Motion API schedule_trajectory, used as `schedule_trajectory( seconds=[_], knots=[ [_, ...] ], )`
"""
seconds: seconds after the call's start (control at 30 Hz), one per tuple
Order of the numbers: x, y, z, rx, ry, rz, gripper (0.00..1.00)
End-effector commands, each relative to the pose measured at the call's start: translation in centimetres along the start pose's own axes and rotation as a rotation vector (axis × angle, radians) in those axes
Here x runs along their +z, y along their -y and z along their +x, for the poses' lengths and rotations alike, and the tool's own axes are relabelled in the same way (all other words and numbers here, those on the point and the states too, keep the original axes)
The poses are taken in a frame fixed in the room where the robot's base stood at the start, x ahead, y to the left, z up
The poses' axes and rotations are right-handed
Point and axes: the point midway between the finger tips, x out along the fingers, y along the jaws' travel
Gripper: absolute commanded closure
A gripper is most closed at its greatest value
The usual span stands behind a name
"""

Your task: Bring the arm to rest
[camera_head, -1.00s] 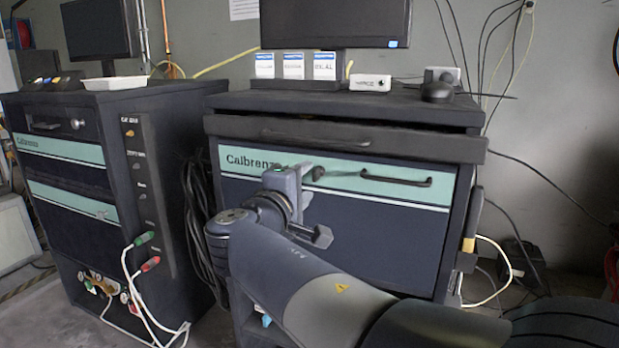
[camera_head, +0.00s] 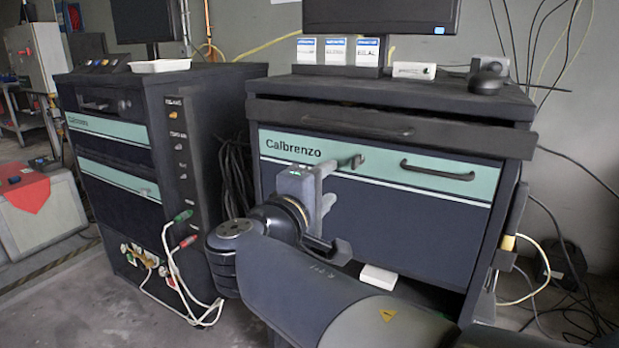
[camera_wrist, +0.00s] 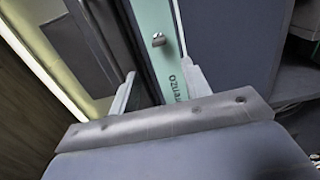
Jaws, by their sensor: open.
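My gripper (camera_head: 342,205) is in front of the right cabinet (camera_head: 350,225), with its two fingers apart and nothing between them. In the wrist view, my gripper (camera_wrist: 157,88) also shows its fingers spread and empty, with the cabinet's green strip (camera_wrist: 160,65) and a handle end (camera_wrist: 158,40) beyond. My arm is bent, with the forearm low in front of the cabinet. I cannot tell from these views whether a finger touches the cabinet front.
A left cabinet (camera_head: 120,135) with cables plugged into its side stands close by. A dark drawer (camera_head: 390,128) juts out under the right cabinet's top. A white box (camera_head: 378,277) sits low behind my arm. Loose cables (camera_head: 560,260) hang at right. Floor shows at lower left.

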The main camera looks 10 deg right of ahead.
Motion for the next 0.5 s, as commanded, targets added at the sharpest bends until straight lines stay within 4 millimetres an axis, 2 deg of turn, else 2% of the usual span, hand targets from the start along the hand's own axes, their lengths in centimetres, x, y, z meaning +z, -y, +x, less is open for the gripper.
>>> schedule_trajectory(
  seconds=[0.17,0.5],
  knots=[
    [0.1,0.1,1.8,0.0,0.005,0.0,0.55],
    [0.1,0.1,7.3,0.0,0.005,-0.001,0.55]
  ],
)
